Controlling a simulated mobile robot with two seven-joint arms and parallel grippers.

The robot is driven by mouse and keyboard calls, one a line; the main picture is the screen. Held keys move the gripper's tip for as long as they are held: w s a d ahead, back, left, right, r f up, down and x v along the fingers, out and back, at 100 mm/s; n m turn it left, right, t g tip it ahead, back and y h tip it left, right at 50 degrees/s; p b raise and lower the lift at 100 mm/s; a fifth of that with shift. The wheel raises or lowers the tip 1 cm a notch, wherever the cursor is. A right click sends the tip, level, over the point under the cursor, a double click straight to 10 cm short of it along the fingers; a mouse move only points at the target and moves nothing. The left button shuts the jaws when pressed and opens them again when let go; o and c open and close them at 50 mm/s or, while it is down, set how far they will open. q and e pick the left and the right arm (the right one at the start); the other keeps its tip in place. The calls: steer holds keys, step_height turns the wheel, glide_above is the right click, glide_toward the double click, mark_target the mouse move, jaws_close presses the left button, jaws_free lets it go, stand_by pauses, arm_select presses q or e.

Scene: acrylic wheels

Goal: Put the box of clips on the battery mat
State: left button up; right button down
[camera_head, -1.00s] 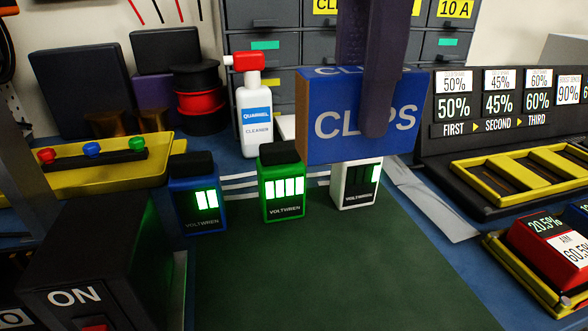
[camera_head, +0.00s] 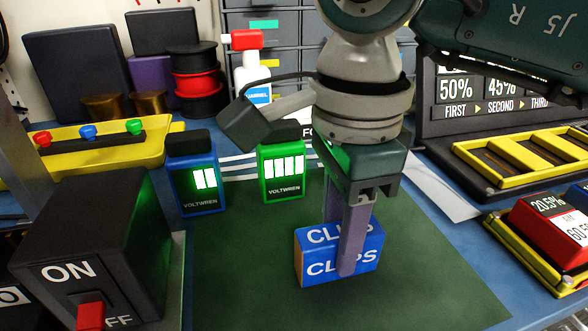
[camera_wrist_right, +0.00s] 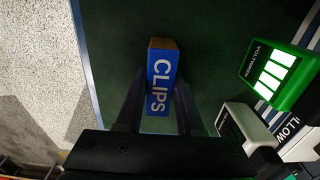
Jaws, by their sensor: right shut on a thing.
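The blue box of clips (camera_head: 314,268), with white lettering, is over the right-centre part of the dark green battery mat (camera_head: 235,285). It looks upright and very low; I cannot tell whether its base touches the mat. My right gripper (camera_head: 347,248) comes down from above and is shut on the box, one purple-grey finger across its front face. In the right wrist view the box (camera_wrist_right: 160,85) sits between both fingers, with the green mat (camera_wrist_right: 210,45) around it. My left gripper is not in view.
A blue battery (camera_head: 196,182) and a green battery (camera_head: 283,172) stand at the mat's back edge. A white battery (camera_wrist_right: 240,128) shows in the right wrist view. A black switch box (camera_head: 85,255) is at left; a yellow-framed rack (camera_head: 530,155) is at right. The mat's front left is clear.

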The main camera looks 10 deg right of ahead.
steer(key=shift+f, duration=0.1)
steer(key=c, duration=0.5)
jaws_free()
step_height(320, 180, up, 12)
steer(key=shift+r+p, duration=0.2)
steer(key=shift+p, duration=0.1)
